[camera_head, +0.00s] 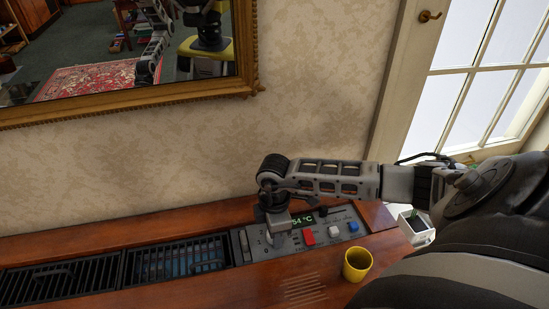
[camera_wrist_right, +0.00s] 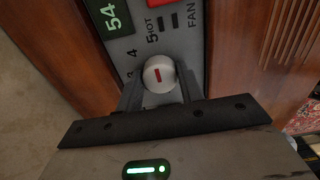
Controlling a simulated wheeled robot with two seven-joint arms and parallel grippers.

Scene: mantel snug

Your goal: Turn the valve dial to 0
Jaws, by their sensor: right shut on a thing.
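The valve dial (camera_wrist_right: 158,73) is a round pale knob with a short red mark on its face, seen in the right wrist view. Printed numbers 3, 4 and 5 and the word HOT show beside it; the 0 is not visible there. My right gripper (camera_head: 279,238) reaches down onto the control panel in the head view and mostly hides the dial. In the right wrist view its fingers (camera_wrist_right: 156,92) stand on both sides of the dial, shut on it. The green display (camera_head: 301,220) reads 54 °C. My left gripper is not in view.
The panel also has a red switch (camera_head: 308,236), a white button (camera_head: 334,231) and a blue button (camera_head: 352,227). A yellow cup (camera_head: 357,265) and a white planter (camera_head: 415,226) stand to the right. Black grilles (camera_head: 178,259) lie left. A gold-framed mirror (camera_head: 180,91) hangs above.

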